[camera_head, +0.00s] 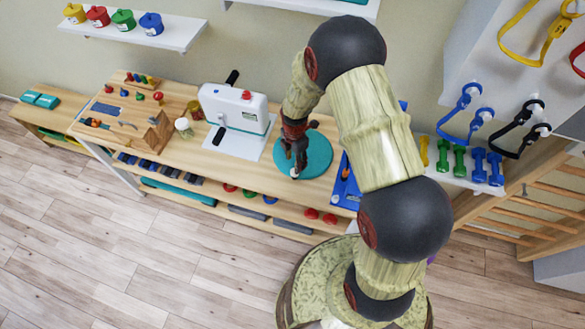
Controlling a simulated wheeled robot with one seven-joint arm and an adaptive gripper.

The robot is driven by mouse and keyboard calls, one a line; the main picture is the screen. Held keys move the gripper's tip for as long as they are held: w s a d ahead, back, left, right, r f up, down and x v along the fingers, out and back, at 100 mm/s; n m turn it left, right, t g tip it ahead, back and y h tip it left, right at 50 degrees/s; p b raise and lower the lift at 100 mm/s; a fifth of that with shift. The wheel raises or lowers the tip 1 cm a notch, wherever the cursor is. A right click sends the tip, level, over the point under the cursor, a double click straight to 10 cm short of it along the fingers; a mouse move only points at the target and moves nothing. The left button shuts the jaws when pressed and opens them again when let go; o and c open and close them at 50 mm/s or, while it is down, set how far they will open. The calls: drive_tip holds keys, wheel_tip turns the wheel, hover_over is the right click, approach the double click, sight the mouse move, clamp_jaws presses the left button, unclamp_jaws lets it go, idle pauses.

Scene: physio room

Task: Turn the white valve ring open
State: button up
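I cannot clearly make out a white valve ring. A small white thing (295,172) shows at the tips of my gripper (293,166), above the round teal disc (318,160) on the wooden table; whether it is the ring is too small to tell. My gripper points down over the left part of the disc. Its fingers are dark and small here, and I cannot tell whether they are open, shut or touching the white thing. My arm hides the area right of the disc, including part of a blue board (342,190).
A white machine (234,118) with black handles stands left of the disc. Further left are a small jar (184,127) and a wooden peg board (146,133) on the table (190,165). Dumbbells (460,160) sit on a shelf at right.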

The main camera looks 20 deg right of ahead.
drive_tip(key=shift+w+f+m, duration=0.15)
drive_tip(key=shift+f+m, duration=0.1)
drive_tip(key=shift+m, duration=0.15)
wheel_tip(320, 180, down, 7)
drive_tip(key=shift+f, duration=0.15)
drive_tip(key=shift+c, duration=0.8)
clamp_jaws()
drive_tip(key=shift+n+b, duration=0.6)
drive_tip(key=shift+n, duration=0.8)
